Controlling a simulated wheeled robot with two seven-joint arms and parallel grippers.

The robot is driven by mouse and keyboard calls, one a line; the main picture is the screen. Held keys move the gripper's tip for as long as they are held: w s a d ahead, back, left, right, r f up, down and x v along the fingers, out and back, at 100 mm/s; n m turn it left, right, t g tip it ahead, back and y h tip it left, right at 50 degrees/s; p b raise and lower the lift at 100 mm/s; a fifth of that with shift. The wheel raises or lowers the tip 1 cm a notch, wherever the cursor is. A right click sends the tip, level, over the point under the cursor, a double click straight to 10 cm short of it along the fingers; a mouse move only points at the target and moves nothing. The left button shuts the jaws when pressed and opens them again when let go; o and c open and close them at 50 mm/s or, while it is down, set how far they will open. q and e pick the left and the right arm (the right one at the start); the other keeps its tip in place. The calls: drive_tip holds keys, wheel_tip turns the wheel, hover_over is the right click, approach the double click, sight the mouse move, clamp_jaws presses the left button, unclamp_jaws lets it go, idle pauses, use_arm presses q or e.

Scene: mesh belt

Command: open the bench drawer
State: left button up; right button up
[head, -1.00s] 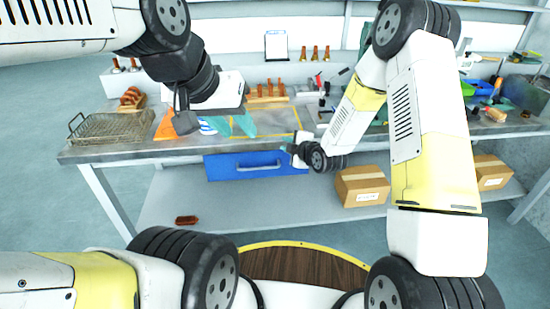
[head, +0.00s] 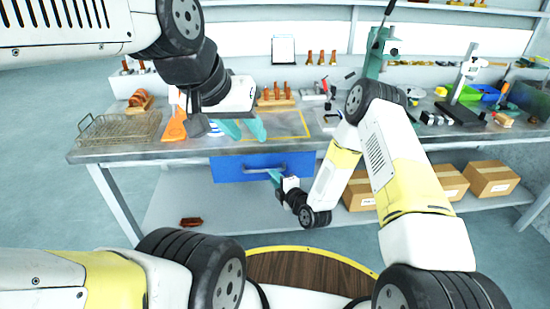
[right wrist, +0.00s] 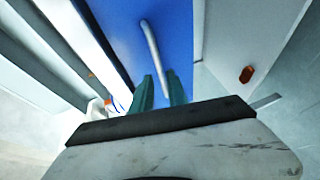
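The blue bench drawer (head: 230,171) sits under the front edge of the workbench and looks shut. Its pale bar handle (head: 252,169) runs across the front. My right gripper (head: 275,176) is in front of the drawer, by the right part of the handle. In the right wrist view the blue front (right wrist: 115,30) and handle (right wrist: 152,48) lie ahead. The teal fingers (right wrist: 160,88) are apart, with the handle's near end between them; contact is unclear. My left gripper (head: 243,128) is open and empty over the bench top.
The workbench (head: 180,150) carries a wire basket (head: 120,128) at left, and an orange item (head: 174,128) near my left gripper. Cardboard boxes (head: 490,180) and a red-brown object (head: 191,222) are on the lower shelf (head: 225,212). Room in front of the drawer is partly taken by my right arm.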

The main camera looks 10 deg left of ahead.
sight(267, 171)
drive_tip(key=x, duration=0.6)
drive_tip(key=shift+w+a, duration=0.25)
drive_tip(key=shift+w, duration=0.05)
clamp_jaws()
idle(1.1)
